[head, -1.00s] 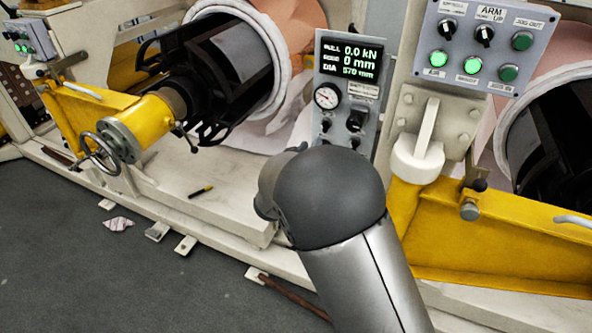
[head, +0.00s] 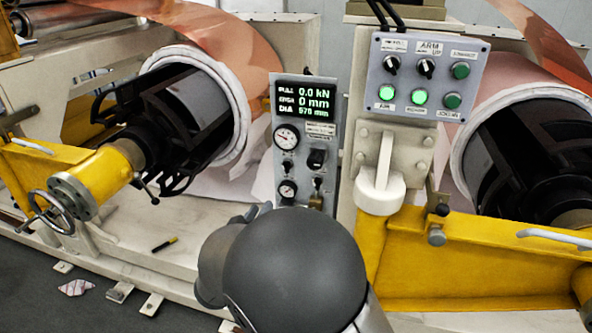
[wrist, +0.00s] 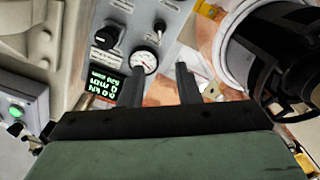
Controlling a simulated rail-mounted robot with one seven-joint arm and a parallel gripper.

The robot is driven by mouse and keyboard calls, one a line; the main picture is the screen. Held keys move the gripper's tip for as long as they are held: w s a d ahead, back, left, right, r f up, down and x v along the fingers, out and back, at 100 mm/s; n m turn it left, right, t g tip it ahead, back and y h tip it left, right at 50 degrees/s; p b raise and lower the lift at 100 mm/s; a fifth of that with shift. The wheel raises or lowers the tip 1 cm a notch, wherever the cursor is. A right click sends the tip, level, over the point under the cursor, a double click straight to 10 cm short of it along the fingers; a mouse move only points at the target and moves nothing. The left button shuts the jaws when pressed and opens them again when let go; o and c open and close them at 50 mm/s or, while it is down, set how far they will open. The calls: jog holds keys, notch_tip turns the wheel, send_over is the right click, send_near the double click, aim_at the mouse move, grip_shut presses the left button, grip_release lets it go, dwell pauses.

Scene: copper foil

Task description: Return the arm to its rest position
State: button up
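My arm shows in the head view as a dark grey rounded joint (head: 295,265) on a silver link at the bottom centre. My gripper is hidden in the head view. In the wrist view my gripper (wrist: 159,80) has its two dark fingers standing well apart, with nothing visible between them. Beyond the fingers is the gauge panel (head: 327,130), which also shows in the wrist view (wrist: 170,25), upside down. Its display (head: 303,102) reads 0.0 kN and 0 mm.
A control box (head: 424,75) with switches and green buttons stands right of the gauge panel. Copper foil rolls on black cores sit at left (head: 238,105) and right (head: 490,95). Yellow arms (head: 105,175) and a handwheel (head: 45,212) jut out. A marker (head: 165,244) lies on the white base.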

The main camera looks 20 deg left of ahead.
jog(key=w+d+m+g+y, duration=0.1)
jog(key=w+d+g+y, duration=0.1)
jog(key=d+g, duration=0.35)
jog(key=w+d+g+y, duration=0.2)
jog(key=d, duration=0.7)
jog(key=s+d+f+m+g+h, duration=0.1)
jog(key=s+d+g, duration=0.4)
jog(key=s+d, duration=0.7)
jog(key=s+d+f+m+g+h, duration=0.2)
jog(key=s+d+m+g+h, duration=0.1)
jog(key=s+d, duration=1)
jog(key=shift+s+m+g, duration=0.2)
jog(key=shift+m+g, duration=0.4)
jog(key=shift+g, duration=0.45)
